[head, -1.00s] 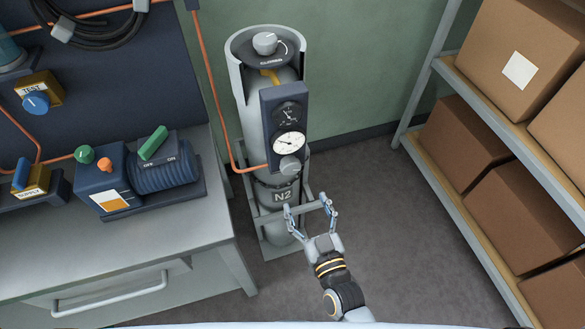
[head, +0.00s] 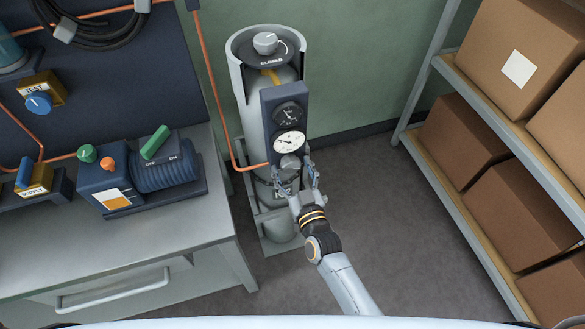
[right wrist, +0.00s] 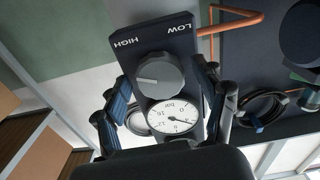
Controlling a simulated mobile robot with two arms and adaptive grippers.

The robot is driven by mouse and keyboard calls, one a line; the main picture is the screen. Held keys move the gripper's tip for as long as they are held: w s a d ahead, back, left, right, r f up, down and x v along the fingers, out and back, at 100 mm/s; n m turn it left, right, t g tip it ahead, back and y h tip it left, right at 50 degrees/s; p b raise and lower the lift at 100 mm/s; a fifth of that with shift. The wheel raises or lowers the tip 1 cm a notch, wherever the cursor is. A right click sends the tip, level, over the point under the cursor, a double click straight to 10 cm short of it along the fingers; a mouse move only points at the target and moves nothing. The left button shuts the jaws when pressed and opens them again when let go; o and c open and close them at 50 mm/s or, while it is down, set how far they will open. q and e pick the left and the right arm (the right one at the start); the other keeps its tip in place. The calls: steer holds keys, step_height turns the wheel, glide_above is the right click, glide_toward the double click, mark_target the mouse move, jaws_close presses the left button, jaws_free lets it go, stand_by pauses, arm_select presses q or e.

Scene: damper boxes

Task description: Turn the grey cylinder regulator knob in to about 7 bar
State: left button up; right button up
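The grey regulator knob (head: 290,161) sits at the lower end of the dark regulator block (head: 270,130) on the grey N2 cylinder (head: 245,97). In the right wrist view the knob (right wrist: 160,76) carries a pale mark at its left, with HIGH and LOW printed beyond it. The white bar gauge (head: 289,142) shows next to it, also in the wrist view (right wrist: 172,117); its reading is too small to tell. My right gripper (head: 294,175) is open, its fingers on either side of the knob, apparently apart from it. My left gripper is out of view.
A closed-marked top valve knob (head: 265,42) crowns the cylinder. A bench (head: 130,250) with a green-levered unit (head: 165,172) stands left. A shelf with cardboard boxes (head: 510,210) stands right. The floor between is clear.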

steer(key=c, duration=1)
steer(key=shift+o, duration=0.2)
steer(key=shift+m, duration=0.3)
steer(key=m, duration=0.3)
steer(key=shift+m+b, duration=0.4)
steer(key=shift+m, duration=1.7)
steer(key=o, duration=1.2)
steer(key=shift+c, duration=0.2)
